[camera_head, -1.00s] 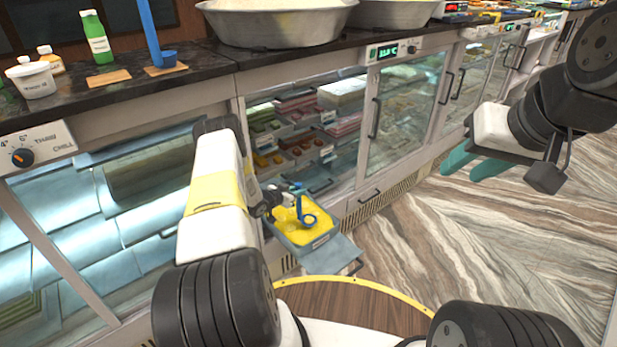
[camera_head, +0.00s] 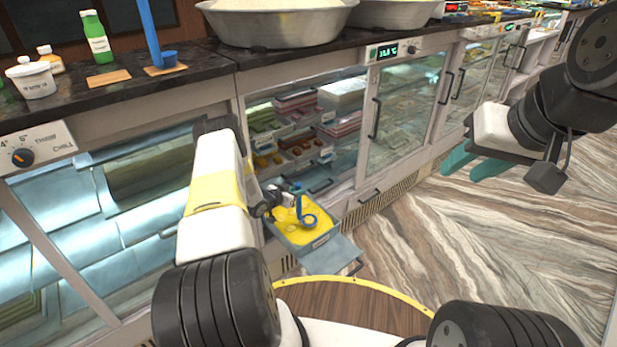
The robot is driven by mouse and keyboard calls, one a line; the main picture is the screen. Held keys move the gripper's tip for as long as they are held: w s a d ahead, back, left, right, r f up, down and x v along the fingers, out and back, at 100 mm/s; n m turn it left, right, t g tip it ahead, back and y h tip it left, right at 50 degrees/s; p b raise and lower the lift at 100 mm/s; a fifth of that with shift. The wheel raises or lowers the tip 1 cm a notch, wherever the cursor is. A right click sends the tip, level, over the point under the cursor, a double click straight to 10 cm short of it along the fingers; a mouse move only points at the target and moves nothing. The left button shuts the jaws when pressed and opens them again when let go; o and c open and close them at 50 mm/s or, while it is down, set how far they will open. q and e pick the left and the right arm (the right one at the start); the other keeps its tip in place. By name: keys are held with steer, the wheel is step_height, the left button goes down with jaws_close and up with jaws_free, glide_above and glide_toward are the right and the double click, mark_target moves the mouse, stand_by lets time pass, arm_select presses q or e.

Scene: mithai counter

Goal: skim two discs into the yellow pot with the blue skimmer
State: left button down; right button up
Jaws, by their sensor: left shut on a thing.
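My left gripper (camera_head: 290,199) is low in front of the counter, partly hidden behind my forearm. It is shut on the blue skimmer (camera_head: 309,221), whose curled blue end shows over the yellow contents of a grey-blue tray (camera_head: 318,245). I cannot tell whether the skimmer touches the yellow surface. Small paler patches show in the yellow, too small to identify as discs. I cannot make out a separate yellow pot. My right gripper (camera_head: 474,163) hangs at the right over the floor, its teal fingers apart and empty.
A glass-fronted counter (camera_head: 340,55) runs behind the tray. On it are a blue ladle (camera_head: 152,40), a green bottle (camera_head: 97,42), a white tub (camera_head: 33,82) and a large metal bowl (camera_head: 280,27). The marbled floor (camera_head: 450,250) at the right is clear.

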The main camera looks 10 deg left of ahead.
mark_target(297, 185)
stand_by(0.4)
arm_select(q)
steer(key=shift+r, duration=2)
